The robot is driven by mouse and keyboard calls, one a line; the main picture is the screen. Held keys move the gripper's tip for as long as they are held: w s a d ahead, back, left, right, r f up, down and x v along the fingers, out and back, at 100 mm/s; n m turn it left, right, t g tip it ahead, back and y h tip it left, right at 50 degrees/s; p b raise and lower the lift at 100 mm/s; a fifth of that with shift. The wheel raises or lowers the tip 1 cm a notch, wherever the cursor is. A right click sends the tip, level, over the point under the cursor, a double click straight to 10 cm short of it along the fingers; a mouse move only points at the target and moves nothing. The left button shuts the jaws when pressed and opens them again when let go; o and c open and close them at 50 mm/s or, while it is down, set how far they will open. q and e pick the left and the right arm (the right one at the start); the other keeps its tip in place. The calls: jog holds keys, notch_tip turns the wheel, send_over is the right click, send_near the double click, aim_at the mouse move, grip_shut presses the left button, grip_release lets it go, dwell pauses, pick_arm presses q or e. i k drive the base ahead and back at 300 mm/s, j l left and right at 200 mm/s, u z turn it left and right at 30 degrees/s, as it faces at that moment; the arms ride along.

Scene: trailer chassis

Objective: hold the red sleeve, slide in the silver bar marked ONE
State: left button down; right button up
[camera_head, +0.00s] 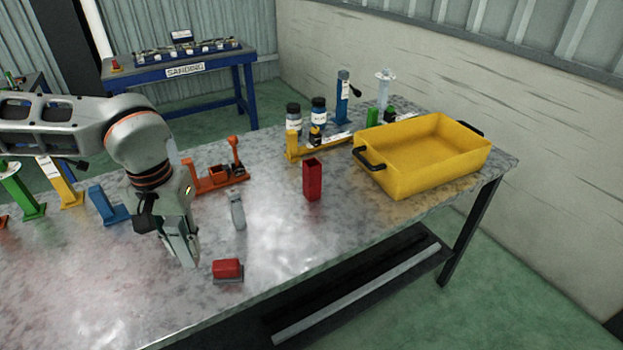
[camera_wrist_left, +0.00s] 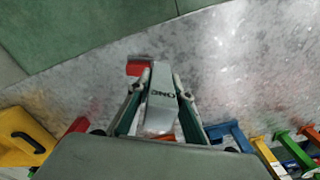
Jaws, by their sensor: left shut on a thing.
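The red sleeve (camera_head: 312,182) stands upright on the metal table, its open top facing up, right of my left gripper and apart from it. My left gripper (camera_head: 187,248) is low over the front left of the table. In the left wrist view my left gripper (camera_wrist_left: 161,98) is shut on the silver bar (camera_wrist_left: 161,112), whose face reads ONE. In the head view the fingers mostly hide this bar. A red piece at the left of the wrist view (camera_wrist_left: 78,125) is probably the sleeve. My right gripper is not in view.
A red block on a grey base (camera_head: 228,268) lies near the front edge, and a grey upright piece (camera_head: 237,211) stands behind it. A yellow tray (camera_head: 398,182) is at the right. An orange fixture (camera_head: 217,180) and bottles (camera_head: 293,118) stand farther back.

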aim_at(312, 162)
jog(key=i+l+u, duration=0.4)
jog(key=l, duration=0.25)
jog(key=l+u, duration=0.2)
jog(key=i+l+u, duration=0.2)
jog(key=l, duration=0.3)
jog(key=l+u, duration=0.15)
jog(key=l, duration=0.25)
jog(key=k, duration=0.25)
jog(key=i, duration=0.3)
jog(key=l+u, duration=0.05)
